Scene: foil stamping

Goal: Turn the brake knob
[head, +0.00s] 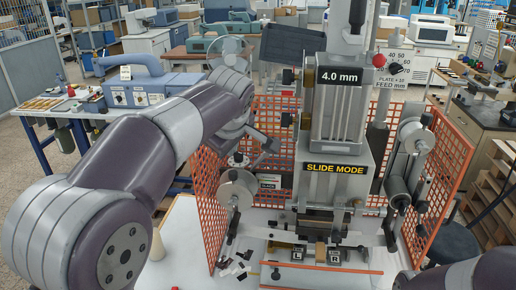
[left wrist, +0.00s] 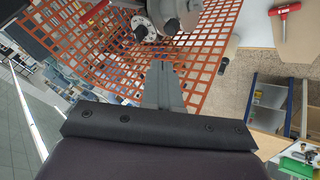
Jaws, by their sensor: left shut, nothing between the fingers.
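The stamping machine (head: 340,130) stands mid-view in the head view, marked "4.0 mm" and "SLIDE MODE". A foil reel (head: 237,188) sits at its lower left, beside a small sign that seems to read "SLACK" (head: 268,182). The brake knob cannot be told for sure; dark round knobs (left wrist: 141,33) show at the reel in the left wrist view. My left gripper (left wrist: 163,66) is shut and empty, pointing at the orange mesh guard below the reel parts, apart from the knobs. My right gripper is out of view.
The orange mesh guard (head: 207,190) flanks the machine on the left, and another mesh panel (head: 448,150) on the right. A second reel (head: 413,137) is on the right side. A blue-framed bench (head: 45,108) stands at left. A red-handled tool (left wrist: 284,10) lies beyond the guard.

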